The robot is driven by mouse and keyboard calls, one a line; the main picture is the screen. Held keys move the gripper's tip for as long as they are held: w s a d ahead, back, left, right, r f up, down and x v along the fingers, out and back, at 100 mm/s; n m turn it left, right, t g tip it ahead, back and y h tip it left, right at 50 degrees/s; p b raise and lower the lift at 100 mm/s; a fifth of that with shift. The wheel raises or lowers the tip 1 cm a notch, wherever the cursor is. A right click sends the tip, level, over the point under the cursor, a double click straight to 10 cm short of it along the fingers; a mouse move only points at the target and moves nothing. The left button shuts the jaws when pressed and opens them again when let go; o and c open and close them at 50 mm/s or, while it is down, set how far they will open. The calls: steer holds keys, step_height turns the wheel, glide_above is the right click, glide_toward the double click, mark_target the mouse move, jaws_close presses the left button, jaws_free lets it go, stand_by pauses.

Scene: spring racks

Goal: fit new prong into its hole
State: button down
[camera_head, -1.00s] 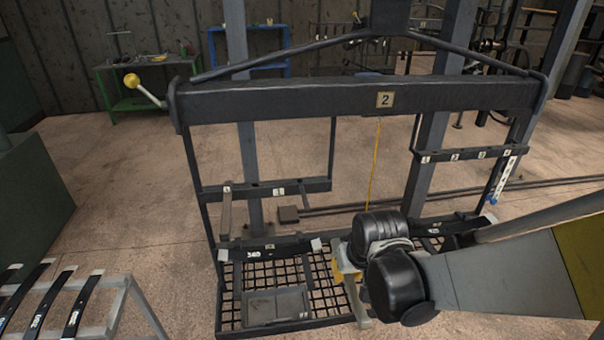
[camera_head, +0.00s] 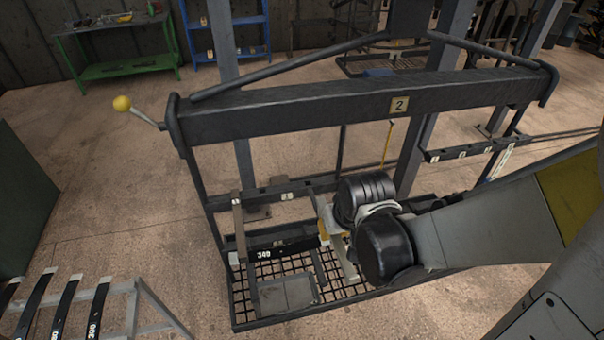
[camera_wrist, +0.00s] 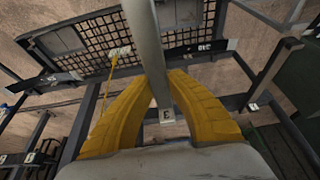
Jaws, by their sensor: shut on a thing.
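My gripper (camera_head: 326,222) has yellow fingers and is shut on a grey bar-shaped prong (camera_wrist: 145,32). In the wrist view the fingers (camera_wrist: 158,88) close around the prong, which runs from the top edge down between them. In the head view part of the held prong (camera_head: 347,262) shows below the gripper. The crossbar (camera_head: 285,190) of the rack, with small number tags, lies left of the gripper. A tag marked 3 (camera_wrist: 166,115) shows near the prong's lower end. The hole itself cannot be made out. Another prong (camera_head: 239,218) stands at the crossbar's left end.
A black leaf spring marked 340 (camera_head: 265,255) lies low in the rack, near the gripper. The rack's thick top beam (camera_head: 300,112) spans above. Below is a mesh floor (camera_head: 240,312) with a grey plate (camera_head: 287,293). A second tagged bar (camera_head: 480,148) is at right.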

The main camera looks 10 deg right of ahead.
steer(key=shift+s, duration=0.25)
steer(key=shift+w+r+b, duration=0.1)
steer(key=shift+w+b, duration=1.45)
steer(key=shift+w, duration=5.5)
steer(key=shift+f+b, duration=0.3)
steer(key=shift+b, duration=0.3)
steer(key=shift+f+b, duration=2.25)
steer(key=shift+f, duration=0.2)
